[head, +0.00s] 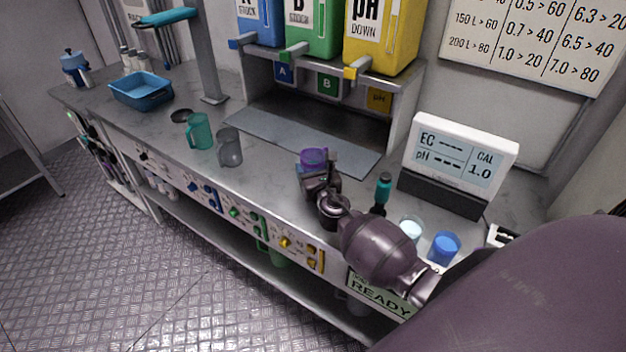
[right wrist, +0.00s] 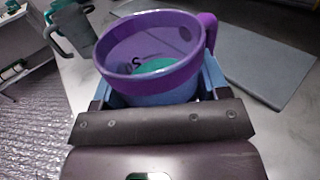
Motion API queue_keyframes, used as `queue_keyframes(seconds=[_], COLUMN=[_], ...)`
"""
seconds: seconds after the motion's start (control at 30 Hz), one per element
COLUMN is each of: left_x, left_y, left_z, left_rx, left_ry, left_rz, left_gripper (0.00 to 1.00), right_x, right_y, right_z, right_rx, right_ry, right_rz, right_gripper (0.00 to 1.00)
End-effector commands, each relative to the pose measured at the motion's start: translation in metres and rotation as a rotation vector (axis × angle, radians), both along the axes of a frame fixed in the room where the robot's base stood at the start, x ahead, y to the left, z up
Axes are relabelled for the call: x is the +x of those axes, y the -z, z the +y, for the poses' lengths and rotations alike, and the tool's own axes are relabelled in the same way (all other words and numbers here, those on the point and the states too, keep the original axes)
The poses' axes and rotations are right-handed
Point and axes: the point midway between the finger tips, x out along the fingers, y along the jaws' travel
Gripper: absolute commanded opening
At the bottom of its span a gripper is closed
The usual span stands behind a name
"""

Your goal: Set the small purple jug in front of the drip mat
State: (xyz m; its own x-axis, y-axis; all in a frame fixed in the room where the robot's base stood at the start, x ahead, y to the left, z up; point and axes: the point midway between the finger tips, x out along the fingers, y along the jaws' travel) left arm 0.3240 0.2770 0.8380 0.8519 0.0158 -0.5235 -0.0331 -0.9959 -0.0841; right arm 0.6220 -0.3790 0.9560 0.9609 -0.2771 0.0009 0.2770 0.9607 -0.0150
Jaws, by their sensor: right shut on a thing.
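The small purple jug (head: 313,157) is at my right gripper (head: 316,173), near the front edge of the grey drip mat (head: 270,135). In the right wrist view the jug (right wrist: 150,50) stands upright between the blue finger pads, with its handle to the right and a green patch inside. My right gripper is shut on it. The drip mat (right wrist: 265,68) lies to the right there, apart from the jug's body. I cannot tell whether the jug's base touches the counter. My left gripper is not in view.
A teal jug (head: 200,131) and a grey jug (head: 230,148) stand left along the counter (head: 165,133). A dark teal bottle (head: 382,190), a clear cup (head: 411,228), a blue cup (head: 444,246) and a meter (head: 458,155) stand right. The dispenser rack (head: 404,125) rises behind the mat.

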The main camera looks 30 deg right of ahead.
Motion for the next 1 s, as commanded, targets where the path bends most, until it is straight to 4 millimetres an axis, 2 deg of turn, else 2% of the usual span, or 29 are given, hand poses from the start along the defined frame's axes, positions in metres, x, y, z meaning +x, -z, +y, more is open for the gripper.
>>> queue_keyframes(seconds=[0.03, 0.2, 0.67, 0.7, 0.87, 1.0], left_x=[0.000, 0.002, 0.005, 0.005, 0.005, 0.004], left_y=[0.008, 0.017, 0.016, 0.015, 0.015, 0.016], left_z=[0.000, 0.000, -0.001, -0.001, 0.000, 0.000], left_rx=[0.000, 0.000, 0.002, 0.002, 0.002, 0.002], left_ry=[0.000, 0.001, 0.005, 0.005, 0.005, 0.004], left_rz=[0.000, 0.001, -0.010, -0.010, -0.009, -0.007], left_gripper=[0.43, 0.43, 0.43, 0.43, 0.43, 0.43], right_x=[0.000, 0.000, 0.000, 0.000, 0.000, 0.000], right_y=[0.012, 0.027, 0.031, 0.031, 0.030, 0.030], right_z=[0.000, 0.000, 0.000, 0.000, 0.000, 0.000], right_rx=[-0.002, 0.000, -0.001, -0.001, 0.000, 0.000], right_ry=[0.001, -0.001, -0.001, 0.000, 0.000, 0.000], right_rz=[0.002, 0.001, -0.001, 0.001, 0.001, 0.001], right_gripper=[0.14, 0.14, 0.14, 0.71, 0.94, 0.94])
